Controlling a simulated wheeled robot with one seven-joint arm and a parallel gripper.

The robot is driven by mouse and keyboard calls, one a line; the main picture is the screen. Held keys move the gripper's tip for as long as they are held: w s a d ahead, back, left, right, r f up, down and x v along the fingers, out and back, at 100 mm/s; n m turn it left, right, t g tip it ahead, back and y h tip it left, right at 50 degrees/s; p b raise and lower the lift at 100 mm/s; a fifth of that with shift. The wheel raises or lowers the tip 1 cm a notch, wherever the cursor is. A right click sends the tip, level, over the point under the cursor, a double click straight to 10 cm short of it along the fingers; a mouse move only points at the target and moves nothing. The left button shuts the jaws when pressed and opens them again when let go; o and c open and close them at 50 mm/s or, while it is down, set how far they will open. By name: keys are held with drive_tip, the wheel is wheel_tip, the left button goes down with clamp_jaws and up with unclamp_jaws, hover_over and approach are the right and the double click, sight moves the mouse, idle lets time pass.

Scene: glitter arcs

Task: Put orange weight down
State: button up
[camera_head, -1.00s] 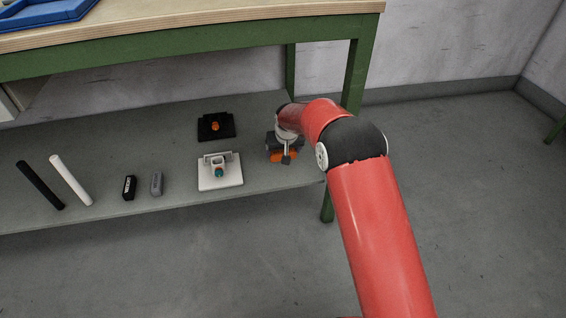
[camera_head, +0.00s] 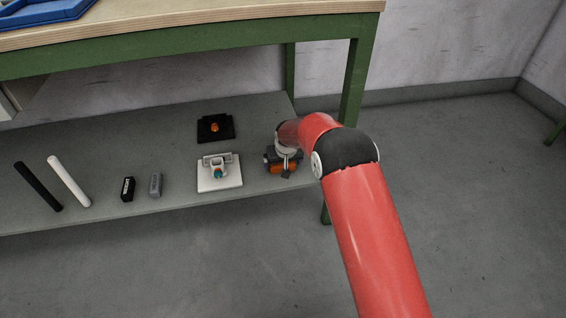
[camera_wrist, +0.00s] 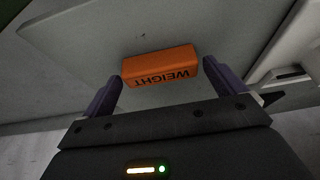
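The orange weight (camera_wrist: 160,67), a small block with "WEIGHT" printed on it, lies between the two fingers of my gripper (camera_wrist: 163,70) in the wrist view. In the head view the orange weight (camera_head: 284,168) is at the lower end of my gripper (camera_head: 284,163), over the right part of the grey shelf (camera_head: 120,155). Whether its underside touches the shelf is hidden.
A white plate with a fixture (camera_head: 232,183) stands just left of my gripper. Behind it is a black holder (camera_head: 229,121) with an orange part. Further left lie a grey block (camera_head: 155,185), a black block (camera_head: 128,189) and two rods. A green table leg (camera_head: 352,85) stands close right.

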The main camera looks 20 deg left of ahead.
drive_tip(key=shift+r, duration=0.3)
drive_tip(key=p+v, duration=0.1)
drive_tip(key=v, duration=1)
drive_tip(key=shift+s+d+r+p, duration=0.15)
drive_tip(key=shift+r+p, duration=0.1)
drive_tip(key=shift+p, duration=0.1)
